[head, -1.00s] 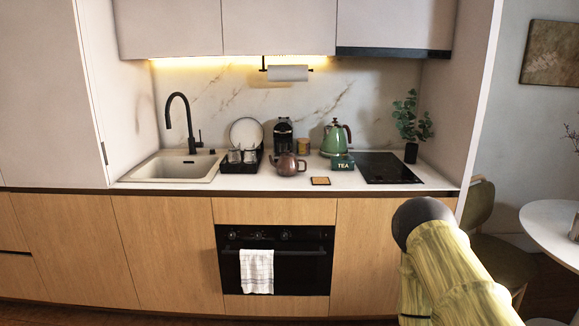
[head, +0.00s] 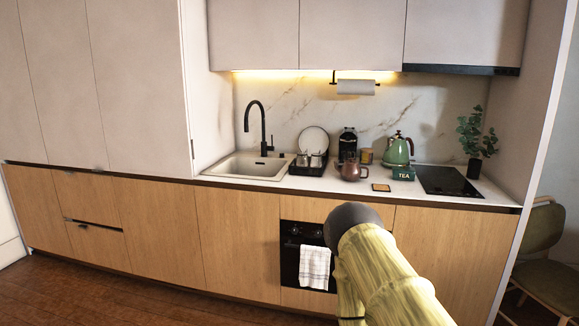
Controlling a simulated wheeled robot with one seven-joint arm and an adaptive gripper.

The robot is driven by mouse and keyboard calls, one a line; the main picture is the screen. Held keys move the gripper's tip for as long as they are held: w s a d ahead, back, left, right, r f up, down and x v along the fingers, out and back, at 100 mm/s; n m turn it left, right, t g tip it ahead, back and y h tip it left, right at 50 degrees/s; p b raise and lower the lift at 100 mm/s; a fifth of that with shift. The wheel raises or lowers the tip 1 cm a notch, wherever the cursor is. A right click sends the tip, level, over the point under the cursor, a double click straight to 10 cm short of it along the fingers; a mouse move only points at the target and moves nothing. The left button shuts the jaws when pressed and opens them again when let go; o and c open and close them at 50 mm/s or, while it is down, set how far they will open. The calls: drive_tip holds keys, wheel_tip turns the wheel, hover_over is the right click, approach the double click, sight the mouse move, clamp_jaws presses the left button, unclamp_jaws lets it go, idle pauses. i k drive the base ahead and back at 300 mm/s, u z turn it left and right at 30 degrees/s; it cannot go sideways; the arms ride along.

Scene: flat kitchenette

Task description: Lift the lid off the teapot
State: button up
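A small brown teapot (head: 351,170) stands on the counter, between the dish rack and the green tea tin. Its lid (head: 351,162) appears to sit on top, though it is small at this distance. My arm rises from the bottom of the head view in front of the oven, well short of the counter items. My gripper is not in view, so its opening cannot be seen.
On the counter (head: 225,173), a dish rack (head: 307,169) stands left of the teapot. A coffee machine (head: 347,144), green kettle (head: 397,150), tea tin (head: 403,173) and coaster (head: 381,187) are close by. A hob (head: 448,181) lies right. Floor is free at left.

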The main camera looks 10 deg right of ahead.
sight(352, 162)
drive_tip(key=z, duration=1.25)
drive_tip(key=i, duration=1.15)
drive_tip(key=z, duration=0.6)
drive_tip(key=i, duration=1.4)
drive_tip(key=u, duration=1.35)
drive_tip(key=i, duration=0.65)
drive_tip(key=u, duration=0.8)
